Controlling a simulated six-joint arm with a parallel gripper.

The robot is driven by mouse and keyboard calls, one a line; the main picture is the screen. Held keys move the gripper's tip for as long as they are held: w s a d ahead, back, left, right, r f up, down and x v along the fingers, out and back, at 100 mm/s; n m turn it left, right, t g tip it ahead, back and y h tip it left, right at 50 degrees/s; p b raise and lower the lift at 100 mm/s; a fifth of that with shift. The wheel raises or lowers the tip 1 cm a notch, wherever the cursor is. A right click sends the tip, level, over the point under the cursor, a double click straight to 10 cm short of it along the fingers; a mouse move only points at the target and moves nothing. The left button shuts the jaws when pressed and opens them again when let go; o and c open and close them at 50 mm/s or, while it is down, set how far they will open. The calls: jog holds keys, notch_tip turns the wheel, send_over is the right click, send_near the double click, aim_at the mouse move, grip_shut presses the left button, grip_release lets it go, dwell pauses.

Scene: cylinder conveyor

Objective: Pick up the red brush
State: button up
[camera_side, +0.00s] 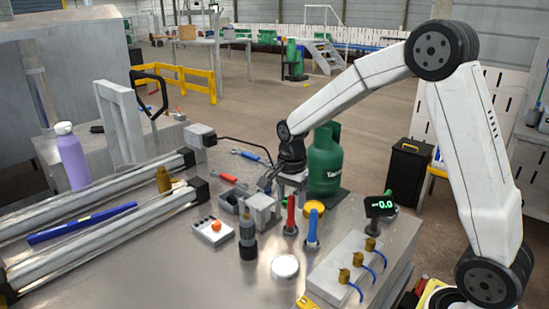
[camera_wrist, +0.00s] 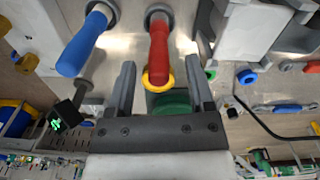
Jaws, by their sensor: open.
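The red brush (camera_side: 291,213) stands upright in a round holder on the metal table, beside a blue brush (camera_side: 312,228). In the wrist view the red brush (camera_wrist: 158,50) points toward my gripper, and the blue brush (camera_wrist: 85,42) is to its left. My gripper (camera_wrist: 162,78) is open, with the red brush's handle end in the picture between its two fingers. I cannot tell whether the handle is truly between them in depth. In the side view my gripper (camera_side: 277,182) is above and behind the brushes, and its fingers are partly hidden by a grey block.
A green gas cylinder (camera_side: 325,165) stands close behind the brushes. A grey block (camera_side: 262,210) and a dark bottle (camera_side: 247,237) are to the left. A yellow ring (camera_side: 314,207) and a display (camera_side: 380,205) are to the right. A white box with brass fittings (camera_side: 340,268) is in front.

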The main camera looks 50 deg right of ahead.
aim_at(291, 218)
jog(key=shift+f, duration=1.55)
jog(key=shift+c, duration=0.2)
grip_shut()
